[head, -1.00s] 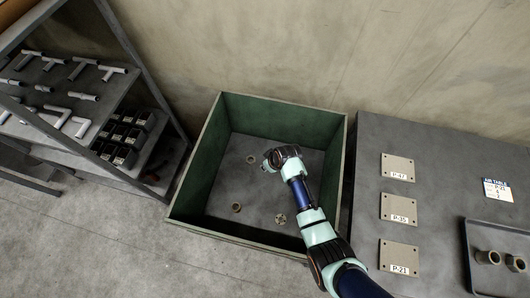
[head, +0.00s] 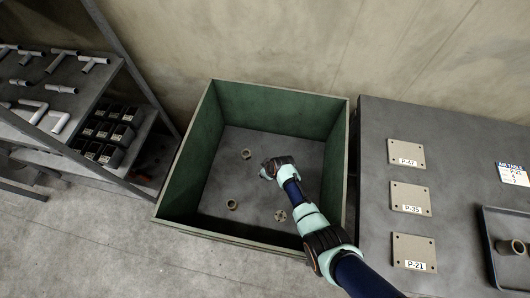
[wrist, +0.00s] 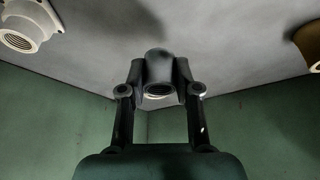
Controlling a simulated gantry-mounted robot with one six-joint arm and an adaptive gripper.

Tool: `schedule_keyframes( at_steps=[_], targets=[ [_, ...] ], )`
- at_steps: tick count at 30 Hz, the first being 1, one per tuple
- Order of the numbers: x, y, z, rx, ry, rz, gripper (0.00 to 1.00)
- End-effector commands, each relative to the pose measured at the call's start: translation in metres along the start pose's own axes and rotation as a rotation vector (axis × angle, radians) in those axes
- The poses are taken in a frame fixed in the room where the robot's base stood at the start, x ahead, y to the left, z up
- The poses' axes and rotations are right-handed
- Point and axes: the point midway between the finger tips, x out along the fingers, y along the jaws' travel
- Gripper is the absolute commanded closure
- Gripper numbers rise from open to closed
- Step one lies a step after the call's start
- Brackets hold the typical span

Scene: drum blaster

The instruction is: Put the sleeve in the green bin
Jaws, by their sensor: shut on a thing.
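The green bin (head: 172,190) is a large open square box on the floor in the middle of the head view. My gripper (head: 268,172) is inside its outline, over the grey bin floor; its fingers are hidden there by my wrist. In the wrist view my gripper (wrist: 158,82) is shut on the sleeve (wrist: 157,62), a short grey tube with a threaded opening, held between both fingertips. The bin floor lies behind the sleeve and green walls show below. I cannot tell whether the sleeve touches the floor. The sleeve is hidden in the head view.
Loose fittings lie in the bin: one (head: 246,153) near my gripper, one (head: 232,204) at left and a flanged one (head: 280,215) nearer the front. A grey table (head: 455,140) with plates stands close on the right. A shelf (head: 75,95) with pipe parts stands left.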

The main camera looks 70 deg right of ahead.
Motion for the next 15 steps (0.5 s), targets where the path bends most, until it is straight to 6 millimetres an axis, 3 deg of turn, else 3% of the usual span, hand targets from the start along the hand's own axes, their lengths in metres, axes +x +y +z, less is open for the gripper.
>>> schedule_keyframes(
  at_steps=[1, 5, 15],
  targets=[
    [0.015, -0.001, 0.007, 0.0, -0.004, -0.002, 1.0],
    [0.034, -0.001, 0.015, 0.0, -0.003, -0.002, 1.0],
    [0.036, -0.001, 0.015, 0.0, -0.001, -0.001, 1.0]
  ],
)
